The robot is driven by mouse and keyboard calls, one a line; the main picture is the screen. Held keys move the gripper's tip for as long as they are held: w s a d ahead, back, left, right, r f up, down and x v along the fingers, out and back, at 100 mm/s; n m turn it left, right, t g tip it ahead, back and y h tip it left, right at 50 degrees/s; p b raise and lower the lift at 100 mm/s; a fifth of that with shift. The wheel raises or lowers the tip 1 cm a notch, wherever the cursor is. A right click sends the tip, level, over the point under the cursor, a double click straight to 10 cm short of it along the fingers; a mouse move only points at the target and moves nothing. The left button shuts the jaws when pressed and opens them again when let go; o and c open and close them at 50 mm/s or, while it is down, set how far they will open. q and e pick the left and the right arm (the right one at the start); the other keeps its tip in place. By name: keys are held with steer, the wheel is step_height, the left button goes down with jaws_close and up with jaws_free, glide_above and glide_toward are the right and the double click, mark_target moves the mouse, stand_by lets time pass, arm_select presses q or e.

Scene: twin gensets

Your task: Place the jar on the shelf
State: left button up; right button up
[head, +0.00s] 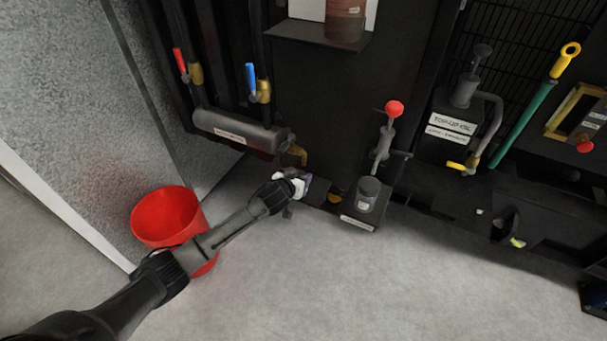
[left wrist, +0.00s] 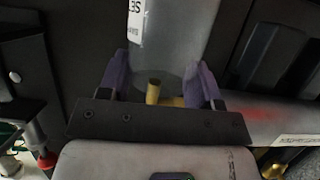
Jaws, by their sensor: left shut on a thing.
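My left gripper (head: 296,184) reaches in front of the black machine, below the grey horizontal cylinder. In the left wrist view its purple fingers (left wrist: 164,82) are shut on a clear greyish jar (left wrist: 180,35) with a white label. In the head view the held jar is mostly hidden by the gripper. A black shelf (head: 295,32) at the top carries a brown jar (head: 345,22). My right gripper is not in view.
The grey horizontal cylinder (head: 235,130) and a yellow valve handle (head: 297,154) are close above the gripper. A red bucket (head: 165,215) is behind my left forearm. The floor in front is clear.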

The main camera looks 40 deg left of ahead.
mark_target(302, 174)
arm_select(q)
steer(key=b+x, duration=0.1)
steer(key=x, duration=0.1)
steer(key=b+x, duration=0.1)
steer(key=x, duration=0.1)
steer(key=shift+r+b, duration=0.25)
steer(key=shift+b, duration=0.05)
steer(key=shift+w+f, duration=0.15)
steer(key=shift+s+f, duration=0.15)
steer(key=shift+s, duration=0.15)
steer(key=shift+w+f, duration=0.1)
steer(key=shift+w, duration=0.05)
steer(key=o, duration=0.6)
steer(key=shift+c, duration=0.2)
steer(key=o, duration=0.4)
